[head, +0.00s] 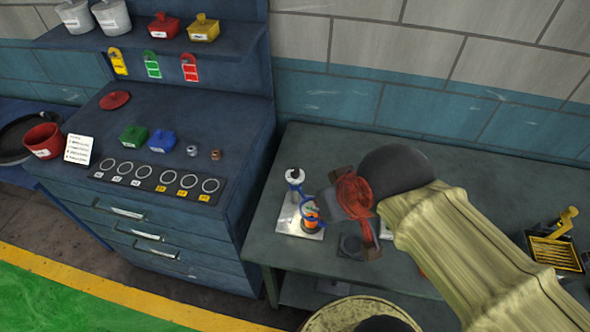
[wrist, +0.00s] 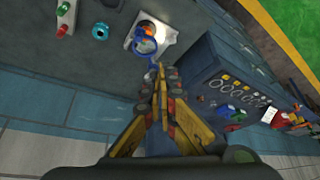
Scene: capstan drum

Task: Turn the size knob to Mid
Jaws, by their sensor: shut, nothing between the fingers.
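My gripper (head: 330,203) is shut and empty above the bench, its fingertips (wrist: 170,76) close together in the wrist view. A teal round knob (wrist: 100,31) stands on the bench away from the fingertips. No size marking or Mid label is readable, so I cannot tell which part is the size knob.
Green (wrist: 63,8) and red (wrist: 62,29) buttons sit beyond the teal knob. A yellow-handled item (head: 558,240) is at the right. A blue workstation (head: 160,210) with small containers stands at the left. My arm hides part of the bench.

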